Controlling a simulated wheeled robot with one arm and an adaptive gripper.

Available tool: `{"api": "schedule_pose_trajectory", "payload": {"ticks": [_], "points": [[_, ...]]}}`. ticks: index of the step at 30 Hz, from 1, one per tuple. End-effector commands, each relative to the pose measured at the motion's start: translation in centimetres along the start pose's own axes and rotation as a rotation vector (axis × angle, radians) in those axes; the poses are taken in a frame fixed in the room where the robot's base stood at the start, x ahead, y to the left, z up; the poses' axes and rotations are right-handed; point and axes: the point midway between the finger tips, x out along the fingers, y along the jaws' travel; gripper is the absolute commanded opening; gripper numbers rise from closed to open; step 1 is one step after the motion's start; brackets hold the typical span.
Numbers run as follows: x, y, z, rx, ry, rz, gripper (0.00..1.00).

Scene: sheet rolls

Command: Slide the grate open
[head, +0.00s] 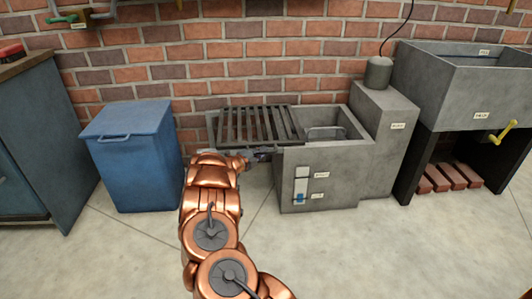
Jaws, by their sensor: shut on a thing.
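The dark metal grate (262,124) with parallel bars lies across the top of the grey concrete basin (330,180). It overhangs the basin on the left, toward the blue bin. The right part of the basin is uncovered, and a metal bar shows inside it. My copper-coloured arm reaches up from the bottom. My gripper (262,155) is at the front edge of the grate, close to the basin's front left corner. It is shut on the grate, though the fingertips are small and the exact hold is hard to make out.
A blue lidded bin (132,158) stands left of the basin, with a floor gap between. A concrete block (385,128) with a cylinder on top adjoins the basin's right. A raised concrete trough (470,85) stands far right. A blue cabinet (40,145) is far left. The front floor is clear.

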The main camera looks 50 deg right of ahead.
Motion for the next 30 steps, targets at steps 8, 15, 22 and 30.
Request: {"api": "schedule_pose_trajectory", "payload": {"ticks": [8,15,22,30], "points": [[-1.04,0.13,0.89,-0.003,-0.015,0.001,0.00],[-1.09,0.11,0.94,-0.003,-0.016,0.000,0.23],[-0.85,0.05,0.70,-0.001,-0.011,0.000,0.41],[-0.90,0.02,0.62,-0.001,-0.009,0.000,0.41]]}}
